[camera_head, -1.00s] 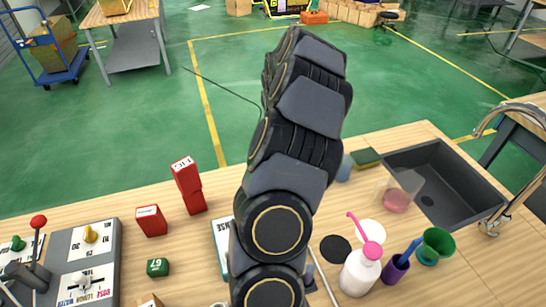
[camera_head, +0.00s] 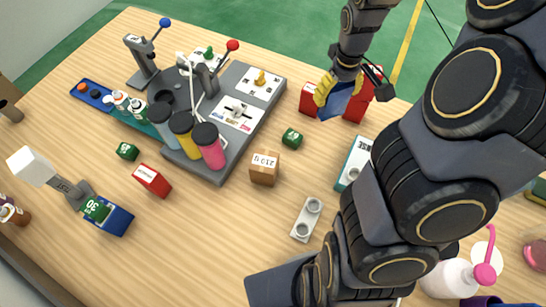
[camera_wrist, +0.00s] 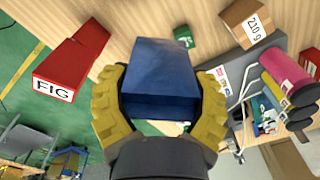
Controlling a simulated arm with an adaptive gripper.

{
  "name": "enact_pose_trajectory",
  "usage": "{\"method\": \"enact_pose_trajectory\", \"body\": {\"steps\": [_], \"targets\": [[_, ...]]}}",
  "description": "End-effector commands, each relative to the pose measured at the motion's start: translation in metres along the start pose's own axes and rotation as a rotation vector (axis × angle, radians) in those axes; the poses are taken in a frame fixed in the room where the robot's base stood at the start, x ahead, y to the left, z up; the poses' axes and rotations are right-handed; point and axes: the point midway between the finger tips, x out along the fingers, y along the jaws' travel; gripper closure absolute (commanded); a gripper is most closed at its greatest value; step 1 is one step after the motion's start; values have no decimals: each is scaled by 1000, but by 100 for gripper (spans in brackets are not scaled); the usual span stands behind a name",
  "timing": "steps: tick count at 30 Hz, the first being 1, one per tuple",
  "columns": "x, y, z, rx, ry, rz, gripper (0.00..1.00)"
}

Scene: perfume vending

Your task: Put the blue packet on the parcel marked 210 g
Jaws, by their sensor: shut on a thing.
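The blue packet (camera_wrist: 158,78) is between the yellow padded fingers of my gripper (camera_wrist: 160,105) in the wrist view. In the head view my gripper (camera_head: 338,92) holds the blue packet (camera_head: 336,102) above the table, in front of the red boxes. The parcel marked 210 g (camera_head: 265,168) is a small brown cardboard box on the table, below and left of my gripper in the head view. It also shows at the upper right of the wrist view (camera_wrist: 252,20), its label readable. Its top looks bare.
A green cube (camera_head: 292,138) sits between my gripper and the parcel. A red box (camera_wrist: 72,62) labelled FIG is near the packet in the wrist view. Left of the parcel stand the grey machine (camera_head: 222,172) and several coloured cylinders. A grey two-hole plate (camera_head: 307,219) lies in front of the parcel.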

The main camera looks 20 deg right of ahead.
Motion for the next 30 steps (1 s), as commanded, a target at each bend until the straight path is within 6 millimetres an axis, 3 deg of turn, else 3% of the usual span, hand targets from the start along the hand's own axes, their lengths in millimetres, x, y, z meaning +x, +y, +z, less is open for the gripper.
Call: {"method": "enact_pose_trajectory", "body": {"steps": [1, 6, 12, 17, 30], "targets": [[-2, -30, -5, -109, -1, 0, 69], [-5, -106, -5, -410, -8, 2, 69], [-6, -156, 8, -624, -16, 4, 69], [-1, -168, 12, -681, -18, 7, 69], [54, -167, 14, -682, -22, 6, 69]]}}
